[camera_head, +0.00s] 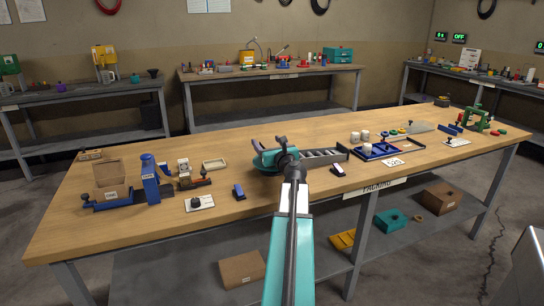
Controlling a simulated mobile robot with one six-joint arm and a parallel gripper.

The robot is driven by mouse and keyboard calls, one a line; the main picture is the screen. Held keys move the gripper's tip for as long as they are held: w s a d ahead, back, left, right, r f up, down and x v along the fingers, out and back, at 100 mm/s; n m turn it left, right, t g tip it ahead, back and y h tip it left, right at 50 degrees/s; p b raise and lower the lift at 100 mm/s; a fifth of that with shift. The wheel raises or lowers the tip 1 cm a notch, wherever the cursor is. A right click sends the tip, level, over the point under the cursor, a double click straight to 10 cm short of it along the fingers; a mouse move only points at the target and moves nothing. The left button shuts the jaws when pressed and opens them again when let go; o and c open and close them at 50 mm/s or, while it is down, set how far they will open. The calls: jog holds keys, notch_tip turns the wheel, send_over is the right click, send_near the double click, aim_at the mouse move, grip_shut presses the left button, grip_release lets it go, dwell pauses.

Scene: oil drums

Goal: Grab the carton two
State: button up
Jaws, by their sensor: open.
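I cannot read which box is carton two. A brown carton-like box (107,172) stands on the left of the wooden table (300,205), behind a blue fixture. A larger brown box (242,269) sits on the lower shelf at the front left, with a small pale label. Another brown box (441,197) with a dark hole in its top sits on the lower shelf at the right. My teal gripper (259,150) is open over the middle of the table, pointing left. It is apart from all three boxes. My arm hides part of the table's front.
A blue fixture (150,178) stands near the left box. A grey ribbed rack (322,157) lies right of my gripper. A blue tray (373,151) and white cylinders are farther right. A teal block (391,220) and yellow piece (343,239) lie on the lower shelf.

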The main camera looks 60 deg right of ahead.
jog(key=shift+c, duration=0.5)
jog(key=c, duration=0.8)
jog(key=shift+r, duration=0.15)
jog(key=shift+c, duration=0.2)
jog(key=shift+r, duration=0.6)
jog(key=shift+r+p, duration=0.55)
jog(key=shift+r, duration=0.4)
jog(key=s+a+r, duration=0.1)
jog(key=s+a, duration=0.1)
jog(key=s, duration=1.4)
jog(key=shift+r, duration=0.3)
